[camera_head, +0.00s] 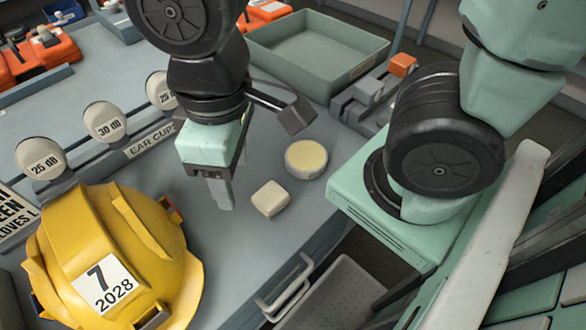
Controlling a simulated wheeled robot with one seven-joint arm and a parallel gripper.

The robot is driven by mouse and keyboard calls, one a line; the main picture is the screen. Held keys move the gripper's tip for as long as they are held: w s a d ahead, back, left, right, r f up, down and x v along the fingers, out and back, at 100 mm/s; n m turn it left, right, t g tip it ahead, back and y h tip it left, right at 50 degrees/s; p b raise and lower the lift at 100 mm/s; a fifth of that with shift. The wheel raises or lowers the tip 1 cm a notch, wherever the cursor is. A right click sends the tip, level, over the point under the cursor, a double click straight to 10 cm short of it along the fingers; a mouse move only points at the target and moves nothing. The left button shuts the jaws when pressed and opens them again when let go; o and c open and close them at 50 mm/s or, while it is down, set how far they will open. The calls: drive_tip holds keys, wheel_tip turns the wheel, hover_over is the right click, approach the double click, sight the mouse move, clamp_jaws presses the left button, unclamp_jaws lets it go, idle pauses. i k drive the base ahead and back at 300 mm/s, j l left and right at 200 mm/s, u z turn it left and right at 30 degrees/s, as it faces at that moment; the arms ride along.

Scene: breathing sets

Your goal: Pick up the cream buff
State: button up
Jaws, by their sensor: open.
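Two cream things lie on the grey worktop, and I cannot tell for sure which is the cream buff. One is a small cream block (270,198) with rounded corners. The other is a round cream disc (306,158) with a yellower top, just behind and right of the block. My gripper (219,193) is open and points down, left of the block and apart from both. Its fingers are seen nearly edge-on, so the gap between them is hard to see. It holds nothing that I can see.
A yellow hard hat (145,255) marked 7 2028 stands at the front left. Ear cups (105,121) line a rack behind it. A green-grey tray (315,50) is at the back. Grey blocks and an orange one (402,65) stand at right. The worktop's front edge is close to the block.

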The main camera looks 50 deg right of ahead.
sight(271, 198)
drive_tip(key=k+j+z, duration=0.1)
drive_tip(key=j+z, duration=0.15)
drive_tip(key=z, duration=0.15)
drive_tip(key=k+j+z, duration=0.15)
drive_tip(key=z, duration=0.2)
drive_tip(key=k+j+z, duration=0.2)
drive_tip(key=z, duration=0.2)
